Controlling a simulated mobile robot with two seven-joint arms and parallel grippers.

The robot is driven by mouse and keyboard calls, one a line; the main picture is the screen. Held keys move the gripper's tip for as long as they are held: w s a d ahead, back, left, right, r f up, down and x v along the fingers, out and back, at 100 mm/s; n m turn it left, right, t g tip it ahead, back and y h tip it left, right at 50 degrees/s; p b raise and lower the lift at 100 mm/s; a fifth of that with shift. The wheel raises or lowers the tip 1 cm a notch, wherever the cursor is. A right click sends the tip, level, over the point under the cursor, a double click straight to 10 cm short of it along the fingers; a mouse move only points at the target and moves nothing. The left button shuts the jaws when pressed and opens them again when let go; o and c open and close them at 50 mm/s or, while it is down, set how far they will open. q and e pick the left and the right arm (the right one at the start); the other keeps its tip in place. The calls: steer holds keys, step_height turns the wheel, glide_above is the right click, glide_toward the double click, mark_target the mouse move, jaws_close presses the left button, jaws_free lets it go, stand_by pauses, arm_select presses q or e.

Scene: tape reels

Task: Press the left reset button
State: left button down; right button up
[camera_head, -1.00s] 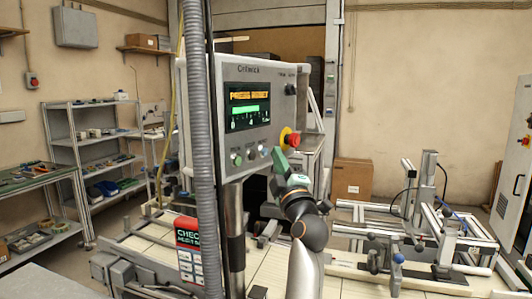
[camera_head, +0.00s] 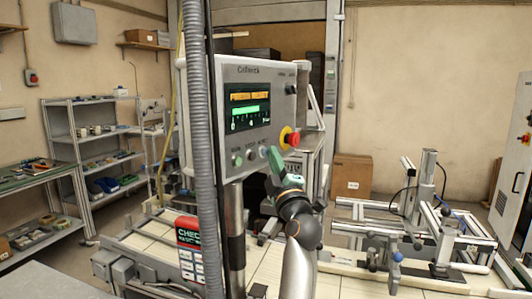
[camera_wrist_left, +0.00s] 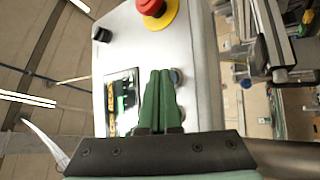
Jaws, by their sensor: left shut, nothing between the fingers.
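The grey control panel (camera_head: 262,95) stands upright in the middle of the head view. Below its screen is a row of small buttons: a green one (camera_head: 238,160), a second one (camera_head: 251,155) and a pale one (camera_head: 264,152). No reset label is legible. My left gripper (camera_head: 272,154) is shut and empty, its green fingertips at the right end of this row. In the left wrist view the shut fingers (camera_wrist_left: 160,74) point at the panel face (camera_wrist_left: 185,45), beside a round button (camera_wrist_left: 176,77). I cannot tell whether they touch it. My right gripper is out of view.
A red emergency stop on a yellow base (camera_head: 290,137) sits just right of my fingertips and also shows in the left wrist view (camera_wrist_left: 150,6). A grey hose (camera_head: 199,150) hangs along the panel's left side. A metal frame fixture (camera_head: 430,235) stands at the right.

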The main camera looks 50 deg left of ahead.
arm_select(q)
steer(key=shift+s+a, duration=0.1)
steer(key=shift+a, duration=0.2)
stand_by(0.4)
steer(key=shift+d, duration=0.8)
steer(key=d, duration=0.2)
steer(key=w+d, duration=0.1)
steer(key=d, duration=0.2)
steer(key=shift+w+f, duration=0.1)
steer(key=shift+w, duration=0.1)
steer(key=shift+a+f, duration=0.1)
stand_by(0.4)
